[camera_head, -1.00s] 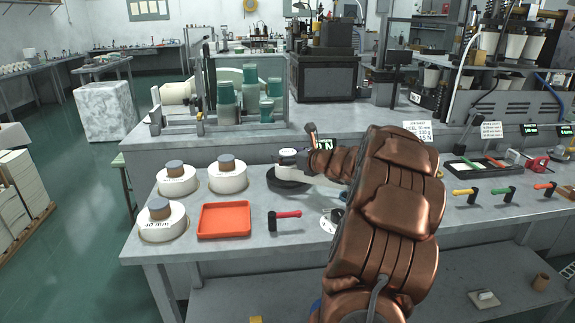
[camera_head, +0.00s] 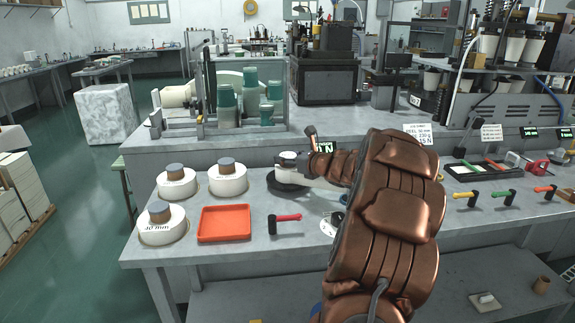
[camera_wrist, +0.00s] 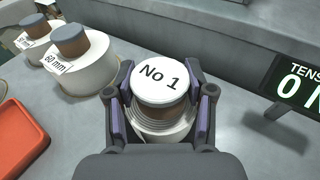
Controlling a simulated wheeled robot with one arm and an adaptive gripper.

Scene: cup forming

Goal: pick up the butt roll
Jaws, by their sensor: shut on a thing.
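The butt roll (camera_wrist: 160,100) is a small roll with a white top marked "No 1", a brown band under the top and white wound layers below. My gripper (camera_wrist: 160,92) is shut around it, with one finger on its left and one on its right. In the head view the butt roll (camera_head: 289,158) shows as a small white top over a dark round base (camera_head: 284,184) on the bench. My arm hides part of it there. I cannot tell whether the roll is clear of the base.
Several white rolls with brown cores, one of them here (camera_head: 228,180), stand left on the bench. A red tray (camera_head: 224,224) and a red-handled tool (camera_head: 285,222) lie in front. A tension display (camera_wrist: 297,98) stands close on the right in the wrist view.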

